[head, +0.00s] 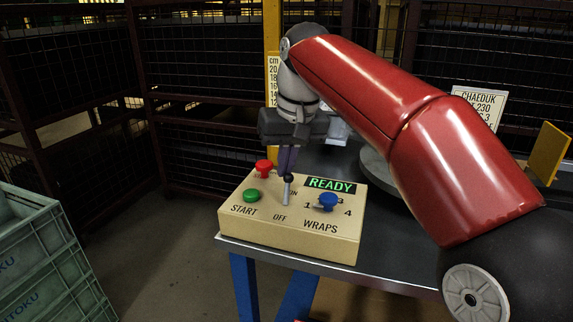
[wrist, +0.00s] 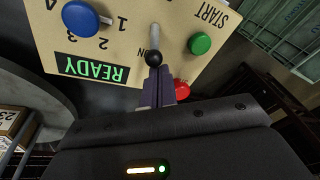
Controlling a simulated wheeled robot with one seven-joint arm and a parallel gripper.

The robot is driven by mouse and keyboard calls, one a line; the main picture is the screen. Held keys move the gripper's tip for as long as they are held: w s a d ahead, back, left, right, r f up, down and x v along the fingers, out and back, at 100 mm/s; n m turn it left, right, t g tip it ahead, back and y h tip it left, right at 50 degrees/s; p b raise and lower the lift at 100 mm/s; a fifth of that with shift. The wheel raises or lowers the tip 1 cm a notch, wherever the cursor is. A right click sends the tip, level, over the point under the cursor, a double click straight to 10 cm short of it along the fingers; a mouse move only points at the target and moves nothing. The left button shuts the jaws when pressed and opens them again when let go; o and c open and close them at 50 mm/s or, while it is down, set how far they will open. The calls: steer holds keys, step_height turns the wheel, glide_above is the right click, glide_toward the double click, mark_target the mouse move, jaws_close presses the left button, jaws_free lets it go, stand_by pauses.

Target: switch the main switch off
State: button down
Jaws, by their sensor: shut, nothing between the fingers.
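The main switch is a silver lever (head: 286,192) with a black ball knob, in the middle of a beige control box (head: 290,247). OFF is printed at its front and ON at its back; its knob shows on the ON side in both views. In the wrist view the lever (wrist: 155,38) ends in the knob beside my fingertips. My gripper (head: 286,168) points down, shut and empty, just behind the knob; it also shows in the wrist view (wrist: 155,78). I cannot tell whether the fingers touch the knob. The display (head: 330,184) reads READY in green.
A green START button (head: 252,196) and a red button (head: 264,167) are left of the lever. A blue WRAPS knob (head: 328,201) is to its right. The box stands at the front of a dark table (head: 390,275). A grey-green crate (head: 45,260) is at left.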

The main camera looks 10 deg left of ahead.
steer(key=shift+s+r+t+b, duration=0.1)
steer(key=shift+s+t+b, duration=0.25)
steer(key=shift+t+b, duration=0.2)
steer(key=shift+s, duration=0.1)
steer(key=s+t+b, duration=0.1)
steer(key=t+b, duration=0.1)
steer(key=s+t+b, duration=0.1)
steer(key=t+b, duration=0.1)
steer(key=b, duration=0.1)
steer(key=shift+s+a, duration=0.15)
steer(key=shift+s, duration=0.15)
steer(key=shift+s+r+n+t+b, duration=0.15)
steer(key=shift+s+n+t+b, duration=0.15)
steer(key=shift+s+t+b, duration=0.4)
steer(key=shift+w+r, duration=0.1)
steer(key=shift+w, duration=0.25)
steer(key=shift+w+f, duration=0.4)
steer(key=shift+w, duration=0.2)
